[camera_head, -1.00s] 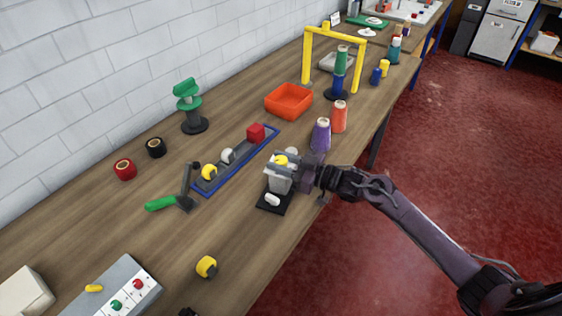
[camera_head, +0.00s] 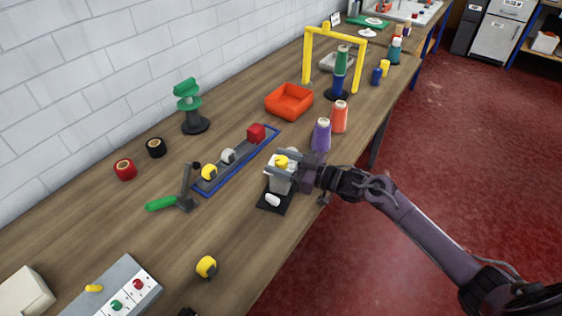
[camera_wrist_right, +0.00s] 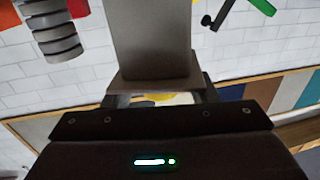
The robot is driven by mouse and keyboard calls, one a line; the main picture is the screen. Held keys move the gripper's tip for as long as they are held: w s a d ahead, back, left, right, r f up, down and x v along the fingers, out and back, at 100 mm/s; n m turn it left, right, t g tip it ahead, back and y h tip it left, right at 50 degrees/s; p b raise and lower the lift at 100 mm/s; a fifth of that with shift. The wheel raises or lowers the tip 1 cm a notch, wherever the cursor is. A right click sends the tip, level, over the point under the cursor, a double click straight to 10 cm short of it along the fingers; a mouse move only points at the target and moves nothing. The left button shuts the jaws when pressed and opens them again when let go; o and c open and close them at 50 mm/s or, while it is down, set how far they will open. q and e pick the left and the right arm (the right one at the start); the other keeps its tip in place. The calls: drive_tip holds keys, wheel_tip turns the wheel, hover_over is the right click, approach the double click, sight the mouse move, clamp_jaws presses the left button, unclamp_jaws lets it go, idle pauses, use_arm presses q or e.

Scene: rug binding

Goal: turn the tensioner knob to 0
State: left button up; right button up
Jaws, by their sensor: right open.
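The tensioner is a pale grey block (camera_head: 279,184) on a black base (camera_head: 270,205) with a white piece at the front, near the table's right edge. Its yellow knob (camera_head: 281,161) shows at the top, partly covered by my right gripper. My right gripper (camera_head: 283,164) is at the knob with its fingers open around it; I cannot tell whether they touch it. In the right wrist view the grey block (camera_wrist_right: 153,40) fills the middle, and a little yellow (camera_wrist_right: 160,99) shows between the fingers. Any number on the knob is hidden. My left gripper is not in view.
Purple (camera_head: 321,135) and orange (camera_head: 339,117) thread cones stand just behind my right gripper. A blue-edged tray (camera_head: 240,164) and a green-handled tool (camera_head: 161,203) lie to its left. A yellow roll (camera_head: 206,267) lies in front. Bare table surrounds the roll.

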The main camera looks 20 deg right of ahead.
drive_tip(key=b+v, duration=0.1)
drive_tip(key=v, duration=0.6)
drive_tip(key=shift+s+d, duration=0.2)
drive_tip(key=shift+d, duration=0.1)
